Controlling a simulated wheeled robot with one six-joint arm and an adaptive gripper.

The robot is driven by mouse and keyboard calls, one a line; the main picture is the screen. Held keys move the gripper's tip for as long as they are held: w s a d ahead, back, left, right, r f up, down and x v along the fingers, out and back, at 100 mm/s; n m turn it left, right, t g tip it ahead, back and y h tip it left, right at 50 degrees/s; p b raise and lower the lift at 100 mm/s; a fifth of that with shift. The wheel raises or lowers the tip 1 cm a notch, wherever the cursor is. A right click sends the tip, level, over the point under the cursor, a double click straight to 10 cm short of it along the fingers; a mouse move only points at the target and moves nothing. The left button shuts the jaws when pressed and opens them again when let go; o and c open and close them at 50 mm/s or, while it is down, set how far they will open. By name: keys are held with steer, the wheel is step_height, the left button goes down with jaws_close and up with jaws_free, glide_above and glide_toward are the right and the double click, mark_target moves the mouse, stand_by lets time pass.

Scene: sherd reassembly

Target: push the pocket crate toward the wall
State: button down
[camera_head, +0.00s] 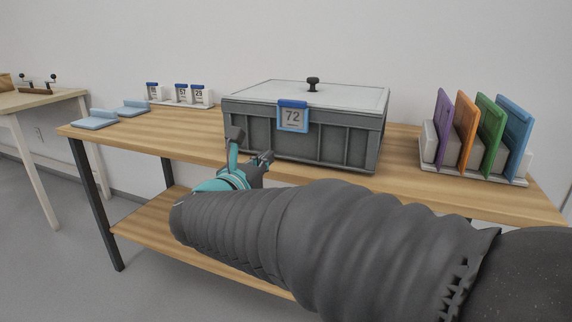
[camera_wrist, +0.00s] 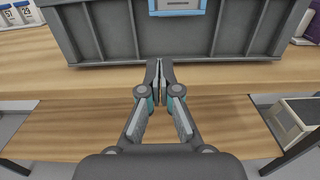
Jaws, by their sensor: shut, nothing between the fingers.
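The pocket crate (camera_head: 340,145) is a grey ribbed box with a pale lid, a black knob and a blue-framed label reading 72. It stands on the wooden table (camera_head: 400,186), in front of the white wall (camera_head: 430,40). In the wrist view the crate's front (camera_wrist: 225,35) fills the top. My gripper (camera_head: 268,156) is at the crate's front, low and left of the label in the head view. In the wrist view my gripper (camera_wrist: 160,66) is shut and empty, its tips at the crate's lower front edge. I cannot tell whether they touch it.
A rack of coloured panels (camera_head: 480,140) stands right of the crate. Small numbered containers (camera_head: 180,95) and light blue trays (camera_head: 95,119) are to the left. A lower shelf (camera_head: 150,228) runs under the table, with a box (camera_wrist: 297,118) at right in the wrist view.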

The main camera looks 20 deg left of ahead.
mark_target(284, 143)
steer(key=w, duration=0.7)
steer(key=shift+w+d+p, duration=0.3)
steer(key=shift+d+p, duration=0.05)
steer(key=shift+p, duration=0.05)
steer(key=shift+w, duration=0.15)
steer(key=w+b, duration=0.1)
steer(key=w, duration=0.3)
steer(key=w+b, duration=0.2)
steer(key=w, duration=0.2)
steer(key=w+d+b, duration=0.1)
steer(key=w, duration=0.4)
steer(key=shift+b, duration=0.3)
